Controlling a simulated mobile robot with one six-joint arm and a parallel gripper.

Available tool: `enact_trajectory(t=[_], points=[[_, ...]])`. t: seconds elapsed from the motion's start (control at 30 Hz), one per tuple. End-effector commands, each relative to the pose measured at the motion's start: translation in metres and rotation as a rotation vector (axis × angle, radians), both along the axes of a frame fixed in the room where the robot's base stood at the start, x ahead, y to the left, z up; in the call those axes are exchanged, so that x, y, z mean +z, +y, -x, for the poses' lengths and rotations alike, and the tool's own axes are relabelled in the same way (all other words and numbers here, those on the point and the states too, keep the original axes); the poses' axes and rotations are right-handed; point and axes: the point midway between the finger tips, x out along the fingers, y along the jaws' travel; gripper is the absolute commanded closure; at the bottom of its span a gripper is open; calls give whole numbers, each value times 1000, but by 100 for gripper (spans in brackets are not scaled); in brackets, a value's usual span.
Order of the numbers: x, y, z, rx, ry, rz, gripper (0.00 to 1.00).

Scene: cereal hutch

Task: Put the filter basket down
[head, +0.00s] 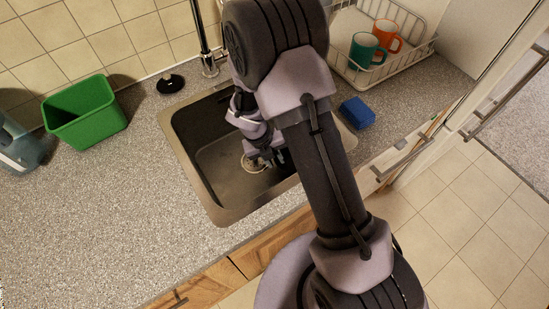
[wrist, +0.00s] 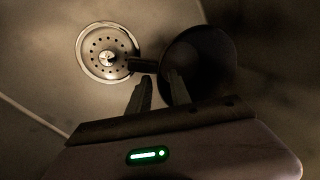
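The dark round filter basket (wrist: 200,60) is in the wrist view, just ahead of my fingers, with a short dark tab pointing left toward the drain. My gripper (wrist: 160,76) has one finger on each side of the basket's near left edge and appears shut on it. In the head view my gripper (head: 273,158) is low inside the sink (head: 215,155), close to the drain. The basket cannot be made out there. The round metal drain with a perforated strainer (wrist: 107,53) is left of the basket in the wrist view.
A green tub (head: 85,115) and a black plug (head: 170,83) are on the counter left of the sink. A blue sponge (head: 357,112) lies to the right. A white dish rack (head: 350,70) holds a teal mug (head: 365,50) and an orange mug (head: 388,36). A faucet (head: 207,55) stands behind the sink.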

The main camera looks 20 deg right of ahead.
Motion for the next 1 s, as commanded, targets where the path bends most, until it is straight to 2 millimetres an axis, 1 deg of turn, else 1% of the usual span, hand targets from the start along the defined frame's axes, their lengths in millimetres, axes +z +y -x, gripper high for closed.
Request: enact_trajectory(t=[0.1, 0.17, 0.27, 0.3, 0.4, 0.5, 0.6, 0.67, 0.73, 0.77, 0.83, 0.87, 0.9, 0.97, 1.0], points=[[2, 0, 0, -1, -1, 0, 76], [9, 1, 0, 0, -2, -1, 76], [35, 8, -1, 2, -3, 0, 76], [48, 11, -1, 0, -4, -1, 76], [77, 20, -2, 1, -3, 0, 76], [99, 26, -2, 0, -2, 0, 76], [113, 31, -2, 0, -1, 1, 76], [118, 33, -2, -4, -3, 0, 76], [133, 32, -1, -88, -37, -11, 76], [145, 31, 0, -170, -68, -21, 76], [187, 26, 7, -485, -182, -72, 76], [210, 23, 13, -670, -239, -104, 76], [241, 20, 25, -945, -317, -158, 76], [285, 15, 49, -1390, -410, -254, 76], [310, 13, 67, -1691, -451, -325, 76]])
